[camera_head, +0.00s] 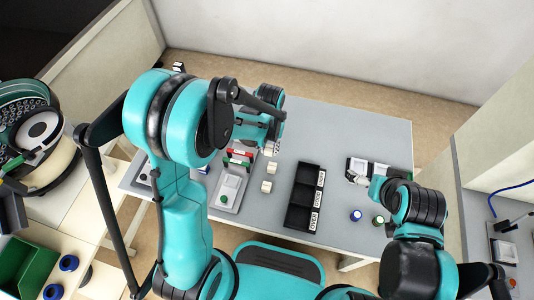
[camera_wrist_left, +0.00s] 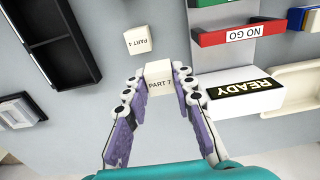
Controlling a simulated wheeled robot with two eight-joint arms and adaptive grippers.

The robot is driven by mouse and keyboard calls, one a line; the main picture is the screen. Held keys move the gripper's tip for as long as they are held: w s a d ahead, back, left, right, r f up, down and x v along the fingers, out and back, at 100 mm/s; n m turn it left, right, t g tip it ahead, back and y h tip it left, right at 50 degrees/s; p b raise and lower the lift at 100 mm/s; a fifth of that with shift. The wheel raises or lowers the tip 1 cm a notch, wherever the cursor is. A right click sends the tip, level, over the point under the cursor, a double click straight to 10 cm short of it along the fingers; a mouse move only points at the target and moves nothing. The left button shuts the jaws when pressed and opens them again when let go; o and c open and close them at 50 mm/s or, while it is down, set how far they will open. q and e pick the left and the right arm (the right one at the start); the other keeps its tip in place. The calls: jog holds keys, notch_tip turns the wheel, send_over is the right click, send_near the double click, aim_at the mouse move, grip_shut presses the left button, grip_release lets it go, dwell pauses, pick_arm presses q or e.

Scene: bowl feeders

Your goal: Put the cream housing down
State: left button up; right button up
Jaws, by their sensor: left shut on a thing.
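The cream housing, a small block marked PART 7 (camera_wrist_left: 159,76), sits between the two fingertips of my left gripper (camera_wrist_left: 160,90) in the left wrist view. The fingers are shut on its sides. In the head view my left gripper (camera_head: 270,146) is over the grey table (camera_head: 345,130), partly hidden by its own arm. Whether the block touches the table is unclear. A second cream block marked PART 4 (camera_wrist_left: 138,40) lies apart from it.
A black compartment tray (camera_head: 304,196) with GOOD and OVER labels stands right of the loose cream blocks (camera_head: 266,187). A grey fixture (camera_head: 228,190) stands to their left. The left wrist view shows a red NO GO bin (camera_wrist_left: 240,36) and a READY sign (camera_wrist_left: 246,92) close right of the gripper.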

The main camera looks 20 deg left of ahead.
aim_at(266, 152)
pick_arm(q)
jog(key=shift+w+a+f, duration=0.55)
jog(key=shift+w+a, duration=0.1)
jog(key=shift+f+b, duration=0.2)
jog(key=shift+b, duration=0.1)
notch_tip(266, 152, down, 4)
jog(key=shift+r+b, duration=0.1)
jog(key=shift+b, duration=0.85)
jog(key=shift+r, duration=0.1)
jog(key=o, duration=0.6)
jog(key=shift+f, duration=0.2)
jog(key=shift+o, duration=0.8)
jog(key=shift+r, duration=0.1)
